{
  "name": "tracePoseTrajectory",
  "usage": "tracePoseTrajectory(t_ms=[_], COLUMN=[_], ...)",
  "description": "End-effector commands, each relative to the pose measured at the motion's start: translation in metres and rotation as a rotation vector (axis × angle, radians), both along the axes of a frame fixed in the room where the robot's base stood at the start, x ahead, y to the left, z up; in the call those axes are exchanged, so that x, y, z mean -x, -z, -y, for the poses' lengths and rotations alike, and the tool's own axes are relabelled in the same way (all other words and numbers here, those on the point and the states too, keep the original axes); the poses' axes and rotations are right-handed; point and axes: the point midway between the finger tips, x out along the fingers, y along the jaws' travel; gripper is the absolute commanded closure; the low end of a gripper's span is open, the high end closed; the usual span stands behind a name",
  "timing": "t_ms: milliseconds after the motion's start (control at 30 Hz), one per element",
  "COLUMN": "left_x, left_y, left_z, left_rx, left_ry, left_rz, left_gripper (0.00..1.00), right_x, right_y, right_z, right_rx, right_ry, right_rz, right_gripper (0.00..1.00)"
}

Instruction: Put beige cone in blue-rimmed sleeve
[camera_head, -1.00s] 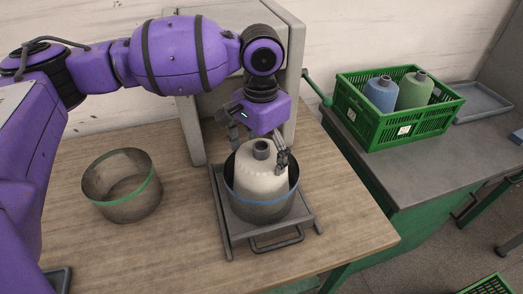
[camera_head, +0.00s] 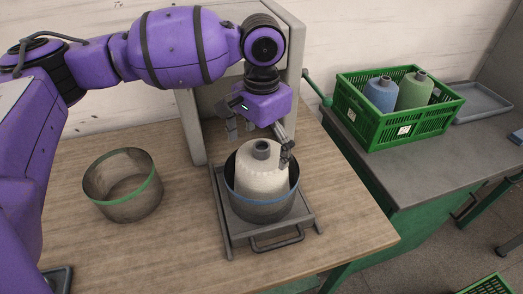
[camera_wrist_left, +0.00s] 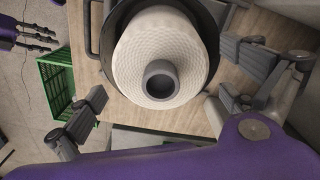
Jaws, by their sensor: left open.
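The beige cone (camera_head: 262,172) stands upright inside the blue-rimmed sleeve (camera_head: 262,210), its dark tube end up and its top above the rim. The sleeve sits on a grey sliding tray (camera_head: 228,222) in front of the grey machine. My left gripper (camera_head: 260,140) is open just above the cone, its fingers apart on either side of the cone's top and not closed on it. In the left wrist view the cone (camera_wrist_left: 150,35) lies between the spread fingers (camera_wrist_left: 165,100), with the dark sleeve wall around it. In that view some purple-and-grey fingers (camera_wrist_left: 30,35) show at the upper left.
A green-rimmed sleeve (camera_head: 122,195) stands empty on the wooden table at the left. A green crate (camera_head: 405,130) with a blue cone (camera_head: 381,95) and a green cone (camera_head: 414,90) stands on the grey bench at the right. The grey machine housing (camera_head: 297,60) stands close behind my gripper.

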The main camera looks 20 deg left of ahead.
Motion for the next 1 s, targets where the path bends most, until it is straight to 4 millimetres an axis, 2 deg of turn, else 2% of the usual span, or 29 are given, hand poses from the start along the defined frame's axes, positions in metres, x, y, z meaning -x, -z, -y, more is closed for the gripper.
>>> tracePoseTrajectory(t_ms=[33,200,433,633,1000], left_x=[-0.001,-0.001,-0.001,0.000,0.000], left_y=[-0.015,-0.054,-0.093,-0.104,-0.103], left_z=[0.000,0.001,0.000,0.000,0.001], left_rx=[0.002,0.002,0.001,0.002,0.001], left_ry=[0.000,0.001,0.000,0.000,0.003], left_rz=[0.009,0.009,0.006,0.003,0.000], left_gripper=[0.00,0.00,0.00,0.00,0.00], right_x=[-0.003,-0.008,-0.011,-0.009,-0.001], right_y=[-0.003,-0.009,-0.011,-0.011,-0.008], right_z=[0.000,-0.002,-0.005,-0.007,-0.006], right_rx=[0.000,-0.004,-0.011,-0.014,-0.014], right_ry=[0.000,-0.001,0.000,0.004,0.008], right_rz=[0.007,0.018,0.022,0.019,0.005], right_gripper=[0.60,0.60,0.60,0.60,0.60])
